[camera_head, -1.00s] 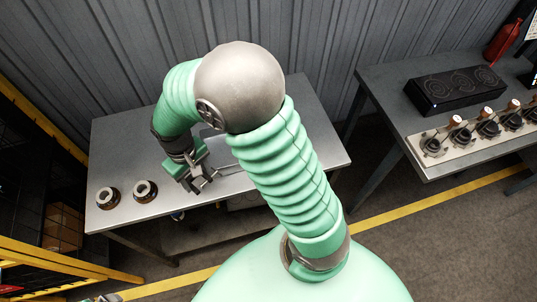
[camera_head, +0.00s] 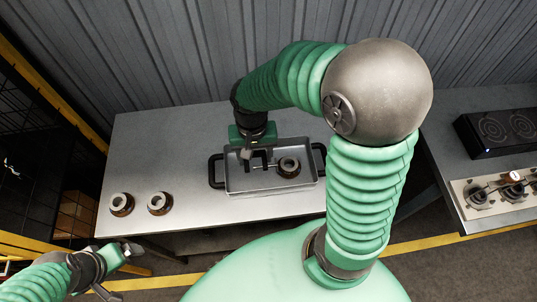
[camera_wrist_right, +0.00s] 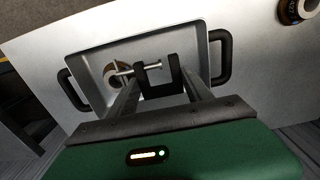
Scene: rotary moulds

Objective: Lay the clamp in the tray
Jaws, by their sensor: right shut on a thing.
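The clamp (camera_wrist_right: 153,84) is a small black C-shaped piece with a silver screw, between the fingertips of my right gripper (camera_wrist_right: 158,82). In the head view the right gripper (camera_head: 258,161) is over the left part of the tray; I cannot tell whether the clamp touches its floor. The grey metal tray (camera_head: 262,191) has black handles at both ends and lies on the table. It also shows in the right wrist view (camera_wrist_right: 85,58). My left gripper (camera_head: 126,251) is at the bottom left, off the table's front edge; its fingers are unclear.
A round mould part (camera_head: 289,167) sits in the tray's right half, close to the clamp. Two similar parts (camera_head: 121,204) and (camera_head: 159,203) stand on the table (camera_head: 190,160) at left. A second table at right holds a black hob (camera_head: 497,131) and several knobbed fixtures.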

